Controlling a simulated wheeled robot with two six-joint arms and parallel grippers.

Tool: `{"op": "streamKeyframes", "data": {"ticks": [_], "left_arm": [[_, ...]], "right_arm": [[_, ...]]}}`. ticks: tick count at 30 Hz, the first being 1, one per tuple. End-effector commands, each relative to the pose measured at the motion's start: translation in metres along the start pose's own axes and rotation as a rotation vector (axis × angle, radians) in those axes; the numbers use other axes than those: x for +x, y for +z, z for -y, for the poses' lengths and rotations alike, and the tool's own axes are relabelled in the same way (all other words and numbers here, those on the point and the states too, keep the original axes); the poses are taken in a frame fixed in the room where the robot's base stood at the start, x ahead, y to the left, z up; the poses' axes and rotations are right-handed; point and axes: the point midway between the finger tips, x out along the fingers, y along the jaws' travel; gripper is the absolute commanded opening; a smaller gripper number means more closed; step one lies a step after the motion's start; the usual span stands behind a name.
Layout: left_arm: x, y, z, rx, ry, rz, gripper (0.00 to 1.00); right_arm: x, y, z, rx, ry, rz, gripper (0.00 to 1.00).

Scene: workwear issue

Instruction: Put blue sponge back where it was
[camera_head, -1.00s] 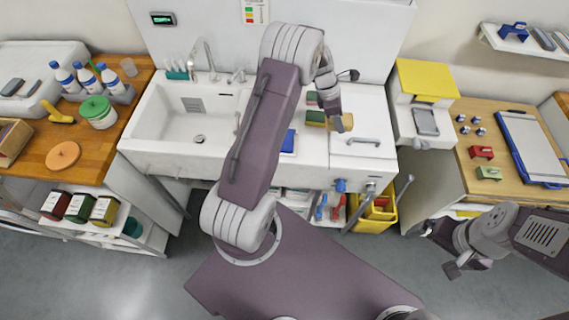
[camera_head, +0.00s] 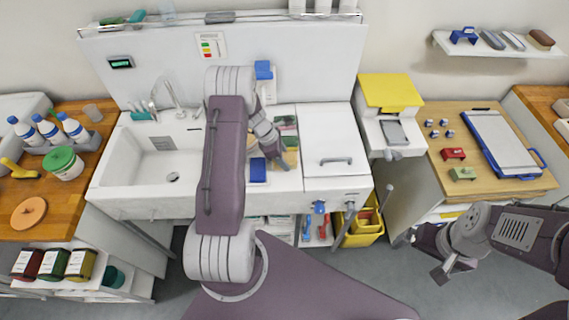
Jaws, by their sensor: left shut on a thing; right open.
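My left gripper (camera_head: 281,163) is low over the ledge between the sink basin and the white drawer unit. It is shut on a tan, sponge-like block (camera_head: 292,157), partly hidden by the fingers. I cannot tell whether the block has a blue side. A flat blue piece (camera_head: 257,171) lies on the ledge just left of the gripper. I cannot tell whether it is the sponge. Green-topped sponges (camera_head: 287,141) lie just behind the gripper. My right gripper (camera_head: 442,270) is open and empty at the lower right, above the floor.
The sink basin (camera_head: 140,160) is left of my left arm, which hides part of it. A blue item (camera_head: 263,70) is on the back panel. A tap (camera_head: 171,93) stands behind the basin. The drawer unit's top (camera_head: 330,140) is clear apart from its handle.

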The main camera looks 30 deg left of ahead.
Motion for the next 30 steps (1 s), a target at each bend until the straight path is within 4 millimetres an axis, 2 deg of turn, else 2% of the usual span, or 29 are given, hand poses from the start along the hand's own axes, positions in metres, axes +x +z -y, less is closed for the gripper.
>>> {"op": "streamKeyframes", "data": {"ticks": [8,18,19,21,30], "left_arm": [[0.034,-0.014,0.001,-0.001,-0.002,0.000,0.19],[0.041,-0.016,0.000,-0.001,0.000,0.000,0.19],[0.040,-0.016,0.000,-0.001,0.000,0.000,0.54],[0.039,-0.016,0.000,-0.001,0.000,0.000,0.73],[0.038,-0.015,0.000,-0.001,0.000,0.000,0.73]], "right_arm": [[-0.011,-0.001,0.000,0.000,0.000,0.000,1.00],[-0.006,-0.001,0.000,0.000,0.000,0.000,1.00],[-0.006,-0.001,0.000,0.000,0.000,0.000,1.00],[-0.008,-0.001,0.000,0.000,0.000,0.000,1.00],[-0.008,-0.001,0.000,0.000,0.000,0.000,1.00]]}}
